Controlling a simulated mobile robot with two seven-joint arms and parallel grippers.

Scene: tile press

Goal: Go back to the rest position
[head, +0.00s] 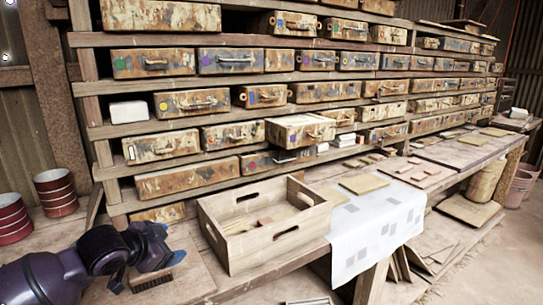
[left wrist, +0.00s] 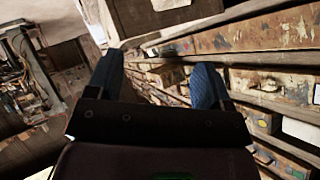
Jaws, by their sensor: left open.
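My left gripper (head: 158,262) is at the lower left in the head view, over the near left end of the bench, left of the wooden crate. In the left wrist view its two blue fingers (left wrist: 158,85) stand wide apart with nothing between them. Behind them the wrist view shows the shelf of drawers (left wrist: 260,50), tilted. A dark brush-like piece (head: 155,280) shows just below the gripper in the head view; I cannot tell whether they touch. My right gripper is in neither view.
A wooden crate (head: 262,248) with a few small pieces inside stands on the bench (head: 185,290). A white patterned cloth (head: 350,250) hangs over the bench edge to its right. Red-brown tins (head: 55,195) stand at the left. A rack of drawers (head: 155,62) fills the back.

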